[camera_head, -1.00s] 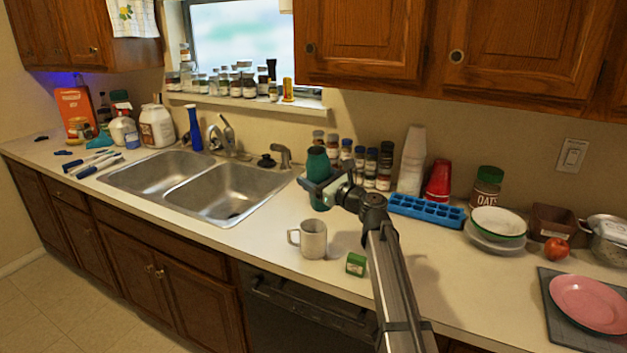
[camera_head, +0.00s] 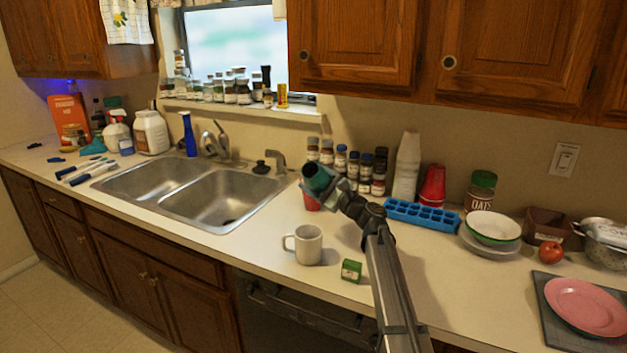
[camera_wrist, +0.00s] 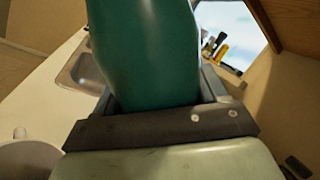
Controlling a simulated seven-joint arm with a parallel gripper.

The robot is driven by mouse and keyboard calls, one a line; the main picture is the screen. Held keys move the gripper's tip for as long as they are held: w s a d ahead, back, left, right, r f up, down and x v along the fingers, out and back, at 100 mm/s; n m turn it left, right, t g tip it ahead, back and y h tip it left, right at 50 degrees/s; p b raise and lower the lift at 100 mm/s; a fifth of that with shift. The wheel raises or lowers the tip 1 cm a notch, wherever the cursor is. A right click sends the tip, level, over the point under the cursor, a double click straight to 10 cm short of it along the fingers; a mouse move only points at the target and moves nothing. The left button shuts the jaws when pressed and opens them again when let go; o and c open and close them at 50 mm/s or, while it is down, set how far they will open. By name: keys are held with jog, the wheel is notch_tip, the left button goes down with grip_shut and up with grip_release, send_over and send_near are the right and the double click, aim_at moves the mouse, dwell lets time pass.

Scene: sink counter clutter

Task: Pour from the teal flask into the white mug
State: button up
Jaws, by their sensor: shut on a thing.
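The teal flask (camera_head: 318,177) is held in my gripper (camera_head: 322,184), tilted with its dark open mouth toward the camera and the left, above the counter. In the wrist view the teal flask (camera_wrist: 148,50) fills the space between the jaws of my gripper (camera_wrist: 160,110), which are shut on it. The white mug (camera_head: 308,245) stands upright on the counter, below and slightly left of the flask, with its handle to the left. Part of the mug (camera_wrist: 28,158) shows at the lower left of the wrist view. Its inside is hard to make out.
A small green box (camera_head: 351,270) sits right of the mug. A red cup (camera_head: 311,202) stands just below the flask. Spice jars (camera_head: 364,172), a blue ice tray (camera_head: 422,213) and stacked cups (camera_head: 406,168) stand behind. The sink (camera_head: 228,196) is to the left.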

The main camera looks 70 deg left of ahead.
jog(key=n, duration=0.1)
jog(key=f+n+g, duration=0.1)
jog(key=n+g, duration=0.1)
jog(key=n, duration=0.1)
jog(key=shift+w+a+f+h, duration=0.2)
jog(key=shift+w+a+h, duration=0.1)
jog(key=shift+w+a, duration=0.1)
jog(key=shift+f+n+g, duration=0.4)
jog(key=shift+f+n, duration=0.1)
jog(key=shift+n, duration=0.7)
jog(key=shift+s+f+n+g+h, duration=0.1)
jog(key=shift+f+n+g+h, duration=0.3)
jog(key=shift+n, duration=0.5)
jog(key=shift+f+n+g+h, duration=0.2)
jog(key=shift+f+n+g, duration=0.25)
jog(key=shift+n, duration=0.45)
jog(key=shift+f, duration=0.1)
jog(key=shift+d, duration=0.1)
